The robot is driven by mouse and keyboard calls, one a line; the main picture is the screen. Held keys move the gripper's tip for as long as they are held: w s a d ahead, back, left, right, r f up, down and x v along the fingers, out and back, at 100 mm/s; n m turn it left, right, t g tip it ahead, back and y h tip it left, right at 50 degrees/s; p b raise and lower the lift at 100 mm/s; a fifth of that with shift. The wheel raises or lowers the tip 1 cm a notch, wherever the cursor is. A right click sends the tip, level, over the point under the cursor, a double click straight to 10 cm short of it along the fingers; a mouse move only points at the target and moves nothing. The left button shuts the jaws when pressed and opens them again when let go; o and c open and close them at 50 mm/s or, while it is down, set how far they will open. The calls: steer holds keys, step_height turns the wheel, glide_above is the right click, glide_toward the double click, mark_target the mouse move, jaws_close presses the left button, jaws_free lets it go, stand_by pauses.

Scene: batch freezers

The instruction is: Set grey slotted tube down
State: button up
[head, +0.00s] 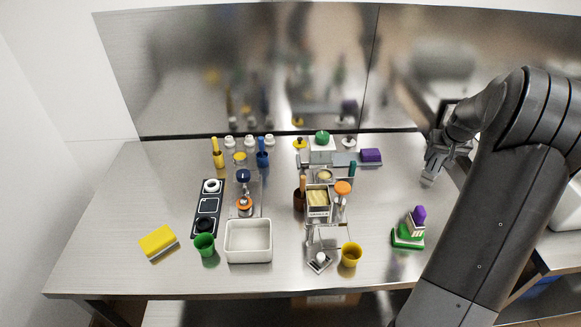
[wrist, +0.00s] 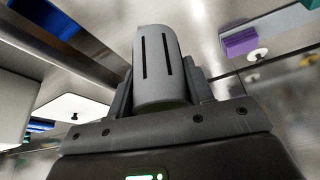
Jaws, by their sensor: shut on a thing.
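The grey slotted tube (wrist: 160,70) shows in the wrist view, a light grey cylinder with two dark slots. It stands between the fingers of my gripper (wrist: 163,88), which is shut on it. In the head view my gripper (head: 430,172) is over the right end of the steel table (head: 385,200), to the right of the purple block. The tube is too small to make out clearly there. I cannot tell from these frames whether its lower end touches anything.
A green and white stand with a purple top (head: 408,236) is near the table's right front. The purple block (head: 371,155) lies on a grey bar at the back. A batch machine (head: 318,200) stands in the middle. The table's left end is mostly clear.

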step_height(320, 180, up, 11)
steer(key=shift+w+r, duration=0.1)
steer(key=shift+r, duration=0.1)
steer(key=w+a+n+y, duration=0.1)
steer(key=w+a, duration=0.3)
steer(key=a, duration=0.3)
steer(key=w+a+n, duration=0.2)
steer(key=w+a, duration=0.1)
steer(key=a, duration=0.4)
steer(key=w+a+n+y, duration=0.1)
steer(key=w+a, duration=0.3)
steer(key=a, duration=0.3)
steer(key=w+a+n+y, duration=0.15)
steer(key=a+n, duration=0.25)
steer(key=a, duration=2.3)
steer(key=s+a+n+g+y, duration=0.1)
steer(key=s+a+n, duration=0.35)
steer(key=a, duration=1.25)
steer(key=s+a+n, duration=0.1)
steer(key=s+a, duration=0.7)
steer(key=a, duration=0.9)
step_height(320, 180, down, 11)
steer(key=shift+s+a+f, duration=0.5)
steer(key=shift+a+f, duration=1.4)
steer(key=shift+s+a+f, duration=0.5)
steer(key=shift+a+f, duration=1.35)
steer(key=shift+f, duration=0.05)
steer(key=shift+s+a+f, duration=0.5)
steer(key=shift+a+f, duration=1.4)
